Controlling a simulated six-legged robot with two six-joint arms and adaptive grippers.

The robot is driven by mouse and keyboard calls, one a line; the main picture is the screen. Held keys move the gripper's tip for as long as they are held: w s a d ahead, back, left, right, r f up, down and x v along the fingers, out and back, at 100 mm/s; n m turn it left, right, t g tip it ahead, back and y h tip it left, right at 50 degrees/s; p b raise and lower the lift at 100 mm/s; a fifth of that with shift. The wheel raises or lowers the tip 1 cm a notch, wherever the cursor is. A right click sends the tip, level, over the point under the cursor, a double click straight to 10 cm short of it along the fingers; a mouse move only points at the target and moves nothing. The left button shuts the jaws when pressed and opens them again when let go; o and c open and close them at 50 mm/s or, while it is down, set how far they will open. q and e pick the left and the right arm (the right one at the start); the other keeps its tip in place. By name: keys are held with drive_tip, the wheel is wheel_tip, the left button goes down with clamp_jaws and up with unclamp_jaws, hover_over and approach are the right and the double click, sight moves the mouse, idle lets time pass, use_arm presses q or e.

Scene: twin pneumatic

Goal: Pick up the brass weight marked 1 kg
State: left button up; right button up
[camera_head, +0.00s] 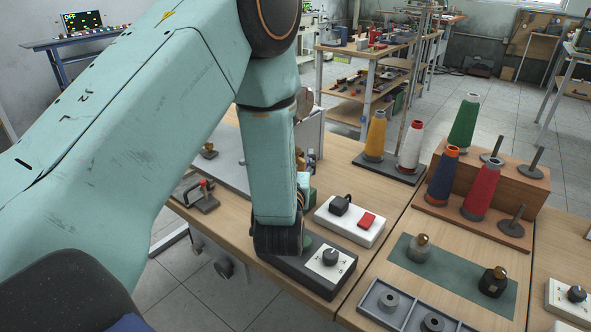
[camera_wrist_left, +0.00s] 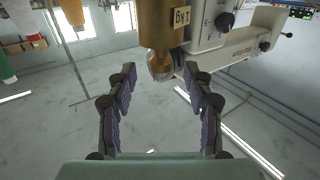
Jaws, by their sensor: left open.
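In the left wrist view, which is upside down, the brass weight marked 1 kg (camera_wrist_left: 163,25) stands upright at the top edge, its label visible and its rounded knob between the fingertips. Part of its body is cut off by the frame. My left gripper (camera_wrist_left: 159,80) is open, with its two padded fingers spread on either side of the knob; I see no clear contact. In the head view my left forearm hides most of the gripper (camera_head: 311,160) and the weight area behind it; a small brass part beside it cannot be identified surely. My right gripper is not in view.
A white machine (camera_wrist_left: 235,40) is close beside the weight.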

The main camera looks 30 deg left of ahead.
use_arm(q)
drive_tip(key=shift+x, duration=1.7)
clamp_jaws()
